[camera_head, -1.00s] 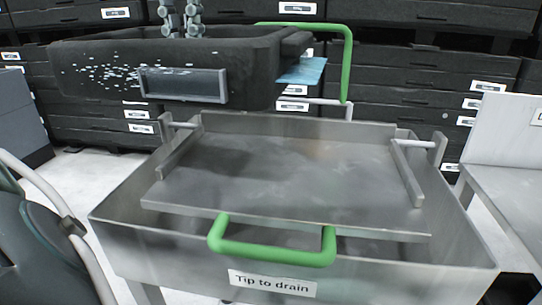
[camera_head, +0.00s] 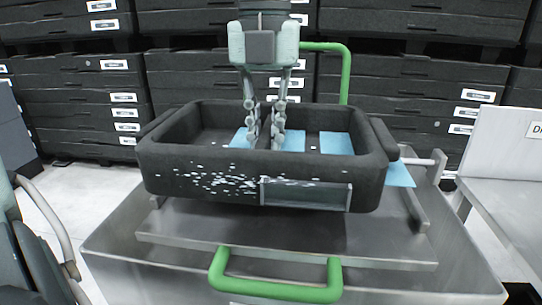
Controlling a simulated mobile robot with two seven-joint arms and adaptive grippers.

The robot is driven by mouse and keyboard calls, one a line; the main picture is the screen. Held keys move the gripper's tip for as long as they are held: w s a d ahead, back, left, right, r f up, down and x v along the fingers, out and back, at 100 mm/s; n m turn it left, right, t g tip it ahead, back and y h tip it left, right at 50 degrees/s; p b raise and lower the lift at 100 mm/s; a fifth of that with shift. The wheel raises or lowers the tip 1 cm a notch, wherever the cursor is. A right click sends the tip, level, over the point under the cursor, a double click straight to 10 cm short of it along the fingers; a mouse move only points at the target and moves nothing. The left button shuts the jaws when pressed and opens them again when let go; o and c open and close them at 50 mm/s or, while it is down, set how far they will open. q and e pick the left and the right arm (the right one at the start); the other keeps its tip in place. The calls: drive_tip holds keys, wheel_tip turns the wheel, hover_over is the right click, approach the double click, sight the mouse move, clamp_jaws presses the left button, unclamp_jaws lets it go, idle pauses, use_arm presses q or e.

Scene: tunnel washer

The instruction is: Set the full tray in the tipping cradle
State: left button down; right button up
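The black tray (camera_head: 205,188) has white specks on its front, a clear front window and light blue pieces (camera_head: 336,143) inside. One blue piece sticks out past its right end. My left gripper (camera_head: 264,140) points down into the tray and is shut on its middle bar. The tray is over the metal tipping cradle (camera_head: 300,245) and seems to be above its plate; its underside contact is hidden. My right gripper is out of view.
A green handle (camera_head: 275,290) is at the cradle's front, and a taller green handle (camera_head: 345,75) rises behind. A metal basin (camera_head: 440,265) surrounds the cradle. A grey metal table (camera_head: 500,195) stands at right. Stacked black crates (camera_head: 400,75) fill the back.

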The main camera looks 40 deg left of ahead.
use_arm(q)
drive_tip(key=shift+w+a+f, duration=0.25)
drive_tip(key=shift+w+f, duration=0.1)
drive_tip(key=shift+w, duration=0.2)
drive_tip(key=shift+w+a+f, duration=0.25)
drive_tip(key=shift+w+f, duration=0.1)
drive_tip(key=shift+w, duration=0.15)
wheel_tip(320, 180, down, 4)
drive_tip(key=shift+r, duration=0.1)
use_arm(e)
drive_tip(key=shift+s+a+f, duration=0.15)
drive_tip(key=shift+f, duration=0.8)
use_arm(q)
drive_tip(key=c, duration=1.8)
unclamp_jaws()
drive_tip(key=shift+f, duration=0.2)
drive_tip(key=shift+o, duration=1.3)
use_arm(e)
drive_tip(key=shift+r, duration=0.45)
